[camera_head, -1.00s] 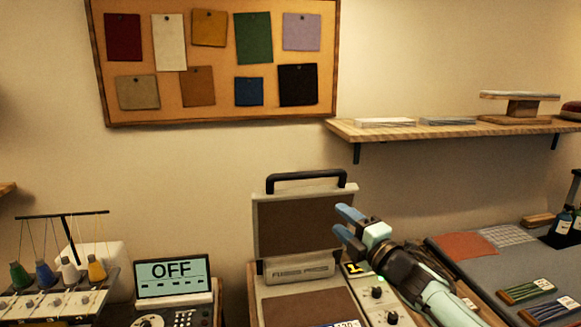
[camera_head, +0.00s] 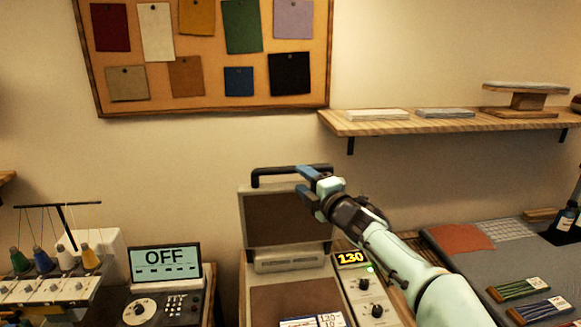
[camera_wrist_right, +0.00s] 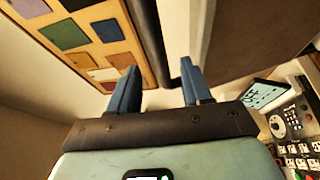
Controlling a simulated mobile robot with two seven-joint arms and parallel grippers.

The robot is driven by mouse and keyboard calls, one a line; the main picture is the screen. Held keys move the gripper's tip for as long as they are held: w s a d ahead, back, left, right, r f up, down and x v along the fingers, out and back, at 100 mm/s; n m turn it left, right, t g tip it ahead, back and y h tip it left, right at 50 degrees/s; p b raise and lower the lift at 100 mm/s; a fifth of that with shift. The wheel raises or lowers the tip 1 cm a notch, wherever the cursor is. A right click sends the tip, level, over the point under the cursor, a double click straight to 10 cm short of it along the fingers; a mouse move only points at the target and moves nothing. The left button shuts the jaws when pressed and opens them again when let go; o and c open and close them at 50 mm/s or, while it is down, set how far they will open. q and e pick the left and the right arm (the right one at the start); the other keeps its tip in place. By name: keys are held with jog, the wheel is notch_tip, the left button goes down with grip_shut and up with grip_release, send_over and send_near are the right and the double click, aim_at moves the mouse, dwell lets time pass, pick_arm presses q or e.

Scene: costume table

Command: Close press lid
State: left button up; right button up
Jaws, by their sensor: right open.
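The press lid (camera_head: 280,218) stands open and upright at the back of the press. It has a pale frame and a brown inner face. Its black handle (camera_head: 275,172) runs along the top. My right gripper (camera_head: 303,182) is open at the handle's right part, with its blue fingers pointing left. In the right wrist view the handle (camera_wrist_right: 147,35) shows between the two spread fingers, with the lid (camera_wrist_right: 245,35) to the right. I cannot tell whether the fingers touch it. The brown lower plate (camera_head: 285,301) lies below. My left gripper is out of view.
A control panel (camera_head: 362,290) reading 130 sits right of the plate. An OFF display (camera_head: 165,262) and a thread-spool machine (camera_head: 50,285) stand to the left. A shelf (camera_head: 445,126) and a swatch board (camera_head: 210,103) are on the wall. A grey mat (camera_head: 470,275) lies right.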

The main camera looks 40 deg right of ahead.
aim_at(293, 172)
jog(key=w, duration=0.2)
jog(key=w+p, duration=0.1)
jog(key=w, duration=0.3)
jog(key=shift+w+d+r, duration=0.2)
jog(key=shift+w+d, duration=0.15)
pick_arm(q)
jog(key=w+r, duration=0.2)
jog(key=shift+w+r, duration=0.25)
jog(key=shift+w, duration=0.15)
pick_arm(e)
jog(key=shift+s, duration=0.1)
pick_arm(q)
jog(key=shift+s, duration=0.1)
pick_arm(e)
grip_shut()
